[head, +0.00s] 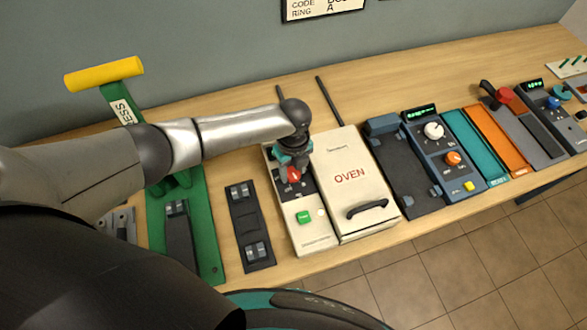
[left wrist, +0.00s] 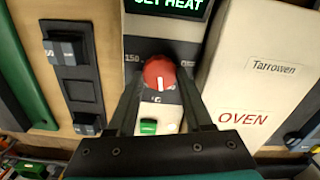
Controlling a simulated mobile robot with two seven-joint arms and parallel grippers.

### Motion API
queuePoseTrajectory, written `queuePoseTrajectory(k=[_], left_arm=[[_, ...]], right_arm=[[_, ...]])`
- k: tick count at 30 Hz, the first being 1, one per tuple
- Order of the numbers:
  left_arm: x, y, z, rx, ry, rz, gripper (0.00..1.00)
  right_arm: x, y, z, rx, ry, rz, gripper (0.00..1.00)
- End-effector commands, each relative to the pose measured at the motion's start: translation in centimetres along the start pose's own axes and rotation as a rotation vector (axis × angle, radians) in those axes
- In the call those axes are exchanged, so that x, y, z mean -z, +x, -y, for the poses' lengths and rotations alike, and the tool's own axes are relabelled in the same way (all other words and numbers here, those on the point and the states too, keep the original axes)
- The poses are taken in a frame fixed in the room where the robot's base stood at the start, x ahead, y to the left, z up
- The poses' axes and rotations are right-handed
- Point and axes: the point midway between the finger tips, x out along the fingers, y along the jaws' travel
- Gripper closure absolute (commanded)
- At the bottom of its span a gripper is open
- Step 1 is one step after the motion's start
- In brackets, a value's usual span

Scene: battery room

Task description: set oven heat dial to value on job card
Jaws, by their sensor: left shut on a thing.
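The cream oven (head: 357,165) stands on the bench, with its control panel (head: 312,227) along its left side. The red heat dial (head: 294,174) is on that panel, and in the left wrist view the dial (left wrist: 159,71) shows a white pointer mark toward the bottom of the picture. A "150" label is printed left of it. My left gripper (head: 291,170) reaches down from above and is shut on the dial, one finger on each side in the left wrist view (left wrist: 160,80). The display (left wrist: 168,7) reads "SET HEAT", cut at the top. No job card is readable. My right gripper is not in view.
A green button (head: 303,217) sits below the dial. A black clip plate (head: 249,225) and a green press (head: 209,235) with yellow handle (head: 104,74) stand left. A blue-grey unit with knobs (head: 446,152) stands right. A partly cut sign (head: 322,8) hangs on the wall.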

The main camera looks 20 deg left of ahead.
Motion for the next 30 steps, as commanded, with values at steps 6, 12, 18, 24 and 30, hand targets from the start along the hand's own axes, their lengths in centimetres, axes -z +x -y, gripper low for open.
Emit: queuePoseTrajectory(k=[6,12,18,24,30], left_arm=[[0.1,0.0,0.0,0.004,0.208,-0.002,1.0],[0.0,0.0,0.0,0.003,0.397,-0.001,1.0],[0.0,0.0,-0.1,0.003,0.564,-0.001,1.0],[0.0,-0.1,-0.1,0.004,0.693,0.0,1.0],[0.0,-0.1,-0.2,0.003,0.774,-0.002,1.0]], right_arm=[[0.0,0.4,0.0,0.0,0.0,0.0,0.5],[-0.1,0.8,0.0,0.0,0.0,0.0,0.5],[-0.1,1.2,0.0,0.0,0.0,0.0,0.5],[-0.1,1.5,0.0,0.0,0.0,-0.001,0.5],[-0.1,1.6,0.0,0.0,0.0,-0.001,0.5]])
